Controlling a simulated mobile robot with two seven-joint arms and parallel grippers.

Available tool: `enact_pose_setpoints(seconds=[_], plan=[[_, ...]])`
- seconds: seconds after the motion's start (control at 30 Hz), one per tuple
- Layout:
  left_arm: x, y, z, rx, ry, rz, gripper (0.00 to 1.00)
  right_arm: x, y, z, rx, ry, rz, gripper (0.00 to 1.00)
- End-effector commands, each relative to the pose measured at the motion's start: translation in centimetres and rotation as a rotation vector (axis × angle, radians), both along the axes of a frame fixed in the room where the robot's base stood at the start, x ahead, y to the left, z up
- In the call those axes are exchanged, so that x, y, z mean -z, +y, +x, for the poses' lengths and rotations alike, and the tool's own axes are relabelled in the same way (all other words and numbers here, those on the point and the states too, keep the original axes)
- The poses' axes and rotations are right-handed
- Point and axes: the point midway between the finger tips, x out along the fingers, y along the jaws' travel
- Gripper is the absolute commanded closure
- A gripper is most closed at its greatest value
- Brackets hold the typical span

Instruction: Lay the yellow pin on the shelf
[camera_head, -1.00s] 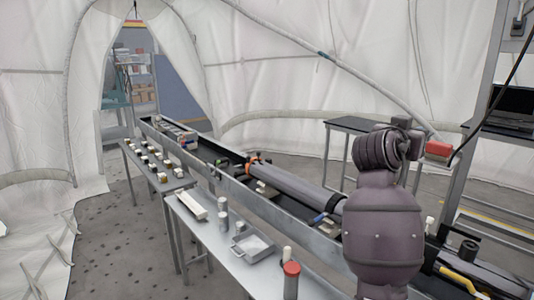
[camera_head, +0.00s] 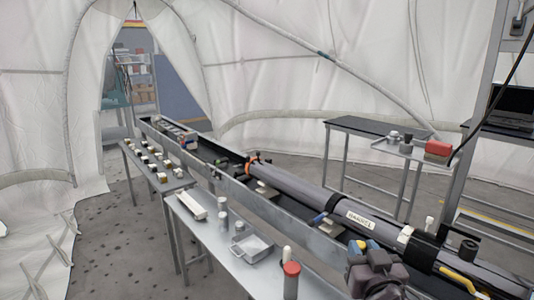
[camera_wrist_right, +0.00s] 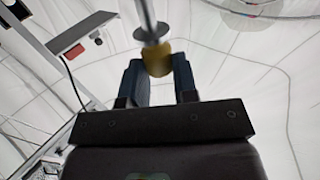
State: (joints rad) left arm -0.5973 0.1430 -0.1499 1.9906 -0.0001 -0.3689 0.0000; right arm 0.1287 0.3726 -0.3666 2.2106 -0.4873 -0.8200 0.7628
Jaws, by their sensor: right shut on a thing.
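The yellow pin shows in the right wrist view as a yellow knob (camera_wrist_right: 157,60) with a metal rod and a round disc. It sits between the dark fingers of my right gripper (camera_wrist_right: 160,80), which is shut on it. In the head view my right gripper (camera_head: 364,256) is low at the bottom right, in front of the long grey tube, with a small yellow bit (camera_head: 361,244) at its tip. A small grey shelf (camera_head: 392,148) with a red box on it stands at the back right; I cannot tell if this is the task's shelf. My left gripper is out of view.
A long grey tube (camera_head: 300,190) lies along a rail bench. A metal side table (camera_head: 215,245) holds a tray, cylinders and a red-capped canister (camera_head: 291,278). A dark table (camera_head: 350,125) stands behind. A yellow-handled tool (camera_head: 460,279) lies at the lower right.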

Motion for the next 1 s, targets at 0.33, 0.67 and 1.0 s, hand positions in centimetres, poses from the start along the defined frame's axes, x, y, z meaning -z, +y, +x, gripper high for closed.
enact_pose_setpoints(seconds=[0.33,0.67,1.0], plan=[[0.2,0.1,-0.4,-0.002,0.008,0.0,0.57,7.6,-1.0,-4.5,0.0,0.003,0.0,0.96],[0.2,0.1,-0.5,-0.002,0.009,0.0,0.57,9.2,-1.7,-5.5,0.011,-0.005,-0.003,0.96],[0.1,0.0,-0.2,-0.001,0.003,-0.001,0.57,8.6,-1.0,-5.5,-0.023,-0.006,-0.003,0.96]])
